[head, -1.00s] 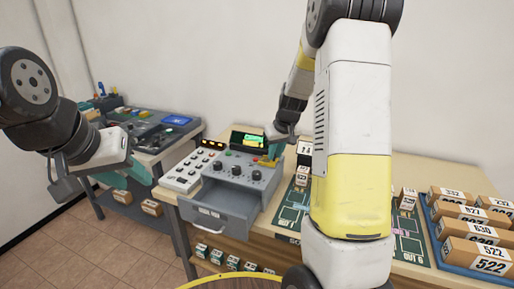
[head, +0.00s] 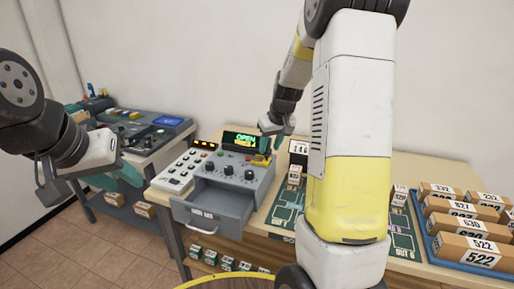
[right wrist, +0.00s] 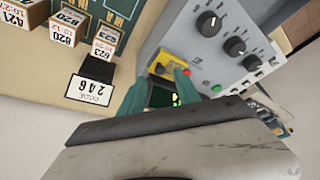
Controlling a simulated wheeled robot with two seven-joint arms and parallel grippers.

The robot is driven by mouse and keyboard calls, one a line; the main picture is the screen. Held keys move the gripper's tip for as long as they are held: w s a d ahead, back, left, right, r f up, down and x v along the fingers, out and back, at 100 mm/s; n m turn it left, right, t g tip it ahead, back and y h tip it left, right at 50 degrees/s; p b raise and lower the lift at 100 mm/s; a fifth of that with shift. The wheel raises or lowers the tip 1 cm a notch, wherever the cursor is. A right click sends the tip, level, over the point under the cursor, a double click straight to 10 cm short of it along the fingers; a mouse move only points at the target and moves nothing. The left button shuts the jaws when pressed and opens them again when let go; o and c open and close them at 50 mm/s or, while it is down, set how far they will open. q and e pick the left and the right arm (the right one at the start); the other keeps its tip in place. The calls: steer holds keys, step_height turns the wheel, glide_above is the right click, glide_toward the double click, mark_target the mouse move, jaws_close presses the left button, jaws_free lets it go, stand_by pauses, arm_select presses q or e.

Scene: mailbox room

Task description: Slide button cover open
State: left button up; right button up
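The yellow button cover (head: 260,161) is at the back right of the grey control box (head: 240,172). It also shows in the right wrist view (right wrist: 172,62), with a small red spot beside it. I cannot tell whether the red is the covered button or how far the cover is slid.
A display (head: 243,139) behind the box reads OPEN in green. An open grey drawer (head: 213,212) juts from the front. A white key panel (head: 180,172) adjoins it on the left. Numbered boxes (head: 465,220) fill a blue tray at right. A code card (right wrist: 92,88) stands near the gripper.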

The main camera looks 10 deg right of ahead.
steer(key=shift+v, duration=2.25)
